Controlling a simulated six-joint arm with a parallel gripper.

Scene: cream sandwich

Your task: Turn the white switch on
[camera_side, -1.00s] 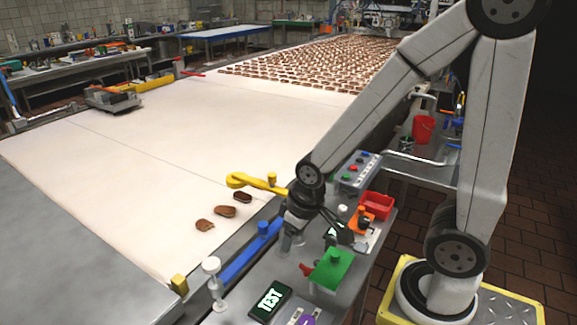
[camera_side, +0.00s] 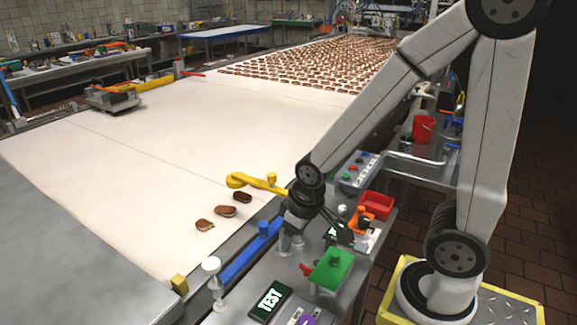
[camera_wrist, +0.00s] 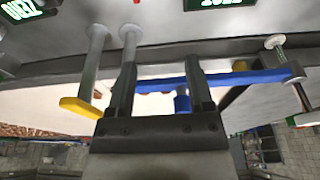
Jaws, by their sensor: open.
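A white-topped post (camera_side: 212,267) stands at the near end of the blue bar; a similar white-topped post shows at the right in the wrist view (camera_wrist: 276,42). I cannot tell whether it is the white switch. A small white knob (camera_side: 342,210) also sits on the bench, beside the orange block. My gripper (camera_wrist: 160,65) is open, its two dark fingers apart with nothing held between them. In the side view it hangs over the bench between the blue bar and the orange block, partly hidden. In the wrist view the blue bar (camera_wrist: 245,79) crosses behind the fingers.
A yellow lever (camera_side: 245,181) and blue bar (camera_side: 245,252) line the belt edge (camera_side: 110,190). Several brown pieces (camera_side: 225,211) lie on the belt.

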